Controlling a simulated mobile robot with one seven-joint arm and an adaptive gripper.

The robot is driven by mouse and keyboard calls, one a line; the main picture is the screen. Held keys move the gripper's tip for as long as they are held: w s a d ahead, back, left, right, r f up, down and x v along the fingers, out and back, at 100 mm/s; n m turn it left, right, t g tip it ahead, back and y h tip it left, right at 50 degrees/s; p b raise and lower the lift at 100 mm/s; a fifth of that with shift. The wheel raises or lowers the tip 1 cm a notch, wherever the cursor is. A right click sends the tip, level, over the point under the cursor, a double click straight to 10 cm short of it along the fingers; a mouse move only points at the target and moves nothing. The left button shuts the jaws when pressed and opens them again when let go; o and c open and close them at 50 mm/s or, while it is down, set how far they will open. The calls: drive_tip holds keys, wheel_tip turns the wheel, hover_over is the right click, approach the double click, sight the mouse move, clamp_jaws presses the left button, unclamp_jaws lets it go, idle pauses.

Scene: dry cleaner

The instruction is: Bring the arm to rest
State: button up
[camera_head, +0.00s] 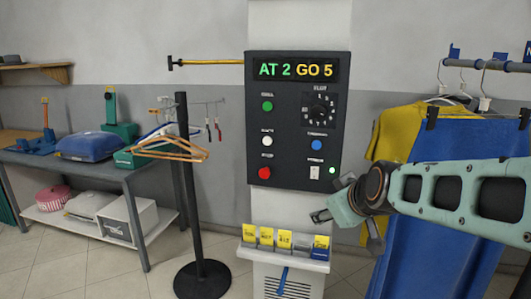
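My arm reaches in from the right edge. The panel's display reads "AT 2 GO 5". The panel carries green, white and red buttons on the left, a dial (320,110), a blue button (317,145) and a small switch (315,172) with a lit green light. I cannot tell how far the gripper is from the panel.
Yellow and blue garments (440,190) hang behind my arm at right. A tray of yellow tags (283,248) juts out below the panel. A black post (186,170) with hangers (175,150) stands left. Floor shows between table and post.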

drive_tip(key=s+a+f+m+g, duration=0.1)
drive_tip(key=s+f+m+g, duration=0.1)
drive_tip(key=s, duration=0.9)
drive_tip(key=s+a+f+m+g+h, duration=0.1)
drive_tip(key=s+f+m+g, duration=0.1)
drive_tip(key=s, duration=1)
drive_tip(key=shift+s+f+m+g, duration=0.25)
drive_tip(key=shift+f+m+g, duration=0.15)
drive_tip(key=shift+f+m, duration=0.6)
wheel_tip(320, 180, up, 15)
drive_tip(key=p, duration=1.4)
drive_tip(key=shift+f+p, duration=0.1)
drive_tip(key=shift+p, duration=0.2)
drive_tip(key=shift+c, duration=0.4)
